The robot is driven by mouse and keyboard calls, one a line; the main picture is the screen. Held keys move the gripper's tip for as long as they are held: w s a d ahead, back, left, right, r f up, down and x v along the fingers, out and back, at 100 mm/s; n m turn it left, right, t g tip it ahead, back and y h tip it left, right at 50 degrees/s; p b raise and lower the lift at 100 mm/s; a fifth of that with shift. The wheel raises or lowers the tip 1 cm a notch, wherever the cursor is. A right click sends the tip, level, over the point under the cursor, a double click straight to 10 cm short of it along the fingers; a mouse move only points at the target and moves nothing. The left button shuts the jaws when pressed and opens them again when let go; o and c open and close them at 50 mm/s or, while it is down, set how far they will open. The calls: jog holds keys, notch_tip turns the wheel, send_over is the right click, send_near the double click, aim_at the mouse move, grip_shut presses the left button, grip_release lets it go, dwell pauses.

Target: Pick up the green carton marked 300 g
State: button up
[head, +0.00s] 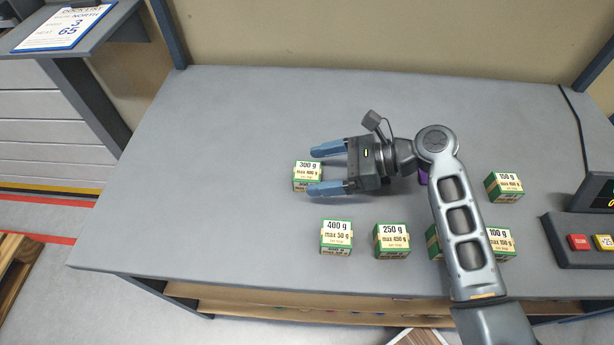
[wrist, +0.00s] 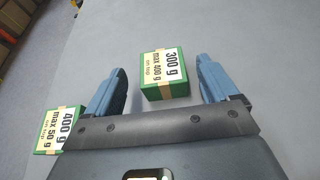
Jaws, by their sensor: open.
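The green carton marked 300 g (head: 306,177) stands on the grey table, left of the middle. It has a white label on top. My gripper (head: 318,170) is open, with its blue fingers pointing left toward the carton. In the wrist view the 300 g carton (wrist: 164,76) shows between the two fingers of my gripper (wrist: 160,82), nearer the right finger. I see no clear contact, and I cannot tell the height of the fingers above the table. In the head view the lower finger covers a little of the carton's edge.
Cartons marked 400 g (head: 336,238) and 250 g (head: 392,241) stand in front. A 100 g carton (head: 501,243) and another beside it are partly behind my arm. A 150 g carton (head: 504,187) stands right, near a keypad device (head: 582,241). The table's left side is clear.

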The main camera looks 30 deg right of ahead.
aim_at(306, 170)
jog(key=x, duration=0.5)
jog(key=shift+w, duration=0.15)
jog(key=c, duration=1.3)
jog(key=shift+r, duration=0.1)
